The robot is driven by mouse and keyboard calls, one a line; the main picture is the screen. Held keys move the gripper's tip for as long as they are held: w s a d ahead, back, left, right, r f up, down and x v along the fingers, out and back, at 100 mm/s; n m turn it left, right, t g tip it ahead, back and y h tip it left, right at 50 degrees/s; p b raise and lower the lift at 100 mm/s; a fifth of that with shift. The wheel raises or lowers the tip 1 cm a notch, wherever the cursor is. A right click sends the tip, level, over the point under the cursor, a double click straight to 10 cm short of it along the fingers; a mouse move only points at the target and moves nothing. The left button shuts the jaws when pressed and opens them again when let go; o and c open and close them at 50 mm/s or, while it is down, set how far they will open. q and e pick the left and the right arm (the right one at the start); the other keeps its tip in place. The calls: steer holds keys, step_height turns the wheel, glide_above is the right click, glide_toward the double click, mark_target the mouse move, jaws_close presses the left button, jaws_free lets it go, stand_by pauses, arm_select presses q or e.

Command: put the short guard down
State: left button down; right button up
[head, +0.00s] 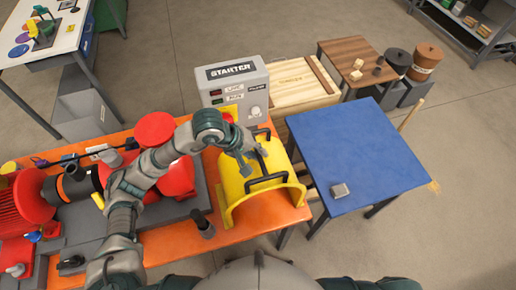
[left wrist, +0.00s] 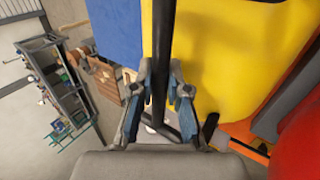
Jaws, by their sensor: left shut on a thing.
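The yellow guard (head: 262,205), a curved cover with black handles (head: 266,182), is at the right end of the orange skid (head: 170,240), beside the blue table (head: 350,150). My left gripper (head: 249,168) reaches over it from the left. In the left wrist view the left gripper's fingers (left wrist: 160,95) are shut on a black handle bar (left wrist: 160,60), with the yellow guard (left wrist: 220,50) behind it. I cannot tell whether the guard touches the skid or hangs just above it. My right gripper is not in view.
The grey starter box (head: 232,88) stands behind the guard. Red pump parts (head: 155,128) are left of the guard. A wooden crate (head: 300,85) and a brown table (head: 348,50) stand behind.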

arm_select(q)
steer(key=shift+r, duration=0.1)
steer(key=c, duration=1.2)
jaws_free()
steer(key=shift+o, duration=0.2)
steer(key=b+v, duration=0.2)
steer(key=v, duration=1)
